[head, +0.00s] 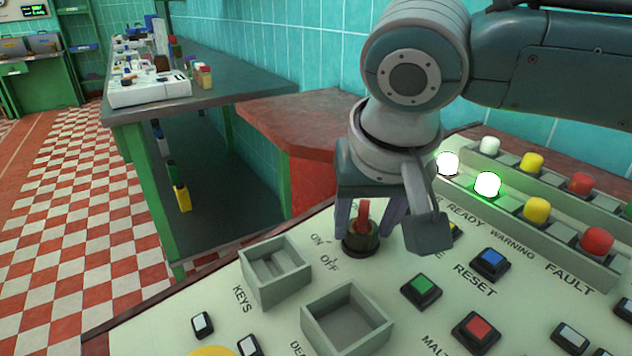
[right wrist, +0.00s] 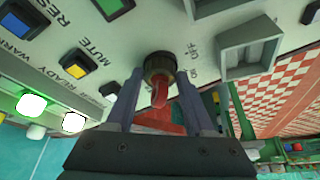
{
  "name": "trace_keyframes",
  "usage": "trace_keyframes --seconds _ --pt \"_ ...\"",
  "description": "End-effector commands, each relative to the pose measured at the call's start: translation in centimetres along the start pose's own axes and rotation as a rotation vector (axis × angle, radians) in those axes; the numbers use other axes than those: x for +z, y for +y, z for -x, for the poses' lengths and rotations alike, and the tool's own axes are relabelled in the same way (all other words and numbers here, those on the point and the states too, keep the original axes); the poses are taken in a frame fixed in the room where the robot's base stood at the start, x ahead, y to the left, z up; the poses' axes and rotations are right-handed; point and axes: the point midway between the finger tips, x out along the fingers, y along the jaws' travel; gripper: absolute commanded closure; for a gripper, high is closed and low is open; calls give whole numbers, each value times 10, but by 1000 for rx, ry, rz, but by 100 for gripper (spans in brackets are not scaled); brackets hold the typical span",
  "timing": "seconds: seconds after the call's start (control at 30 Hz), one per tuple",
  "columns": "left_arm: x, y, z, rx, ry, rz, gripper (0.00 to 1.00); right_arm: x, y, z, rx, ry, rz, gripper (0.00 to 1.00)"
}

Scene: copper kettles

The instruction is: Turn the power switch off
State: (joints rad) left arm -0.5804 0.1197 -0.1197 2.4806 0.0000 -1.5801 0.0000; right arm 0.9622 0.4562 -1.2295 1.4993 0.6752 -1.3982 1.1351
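The power switch is a red lever (head: 363,214) on a dark round base (head: 361,242), with ON and OFF lettering on the panel beside it. It also shows in the right wrist view as a red lever (right wrist: 160,93) standing out from its base (right wrist: 159,66). My right gripper (head: 368,222) is over the switch, pointing down at the panel. In the right wrist view its fingers (right wrist: 158,95) are apart, one on each side of the lever, with gaps visible. I cannot tell which label the lever points to. My left gripper is out of view.
The sloped control panel (head: 150,315) has two grey open boxes (head: 345,318), a green button (head: 421,290), a red button (head: 477,331) and a blue button (head: 490,263). A white lamp (head: 447,163) and green lamp (head: 487,184) glow. A workbench (head: 235,95) stands behind left.

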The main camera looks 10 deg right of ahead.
Motion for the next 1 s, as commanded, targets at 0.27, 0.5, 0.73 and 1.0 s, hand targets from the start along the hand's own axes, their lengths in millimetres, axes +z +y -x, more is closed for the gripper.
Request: trace_keyframes --seconds 0.27,0.5,0.73,1.0 --pt "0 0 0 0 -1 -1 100 0 0 0 1 0 0 79" --pt "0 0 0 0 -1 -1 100 0 0 0 1 0 0 100" --pt "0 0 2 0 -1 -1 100 0 1 1 -2 -1 8 100" --pt "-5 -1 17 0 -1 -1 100 -1 2 3 -25 -3 64 100"
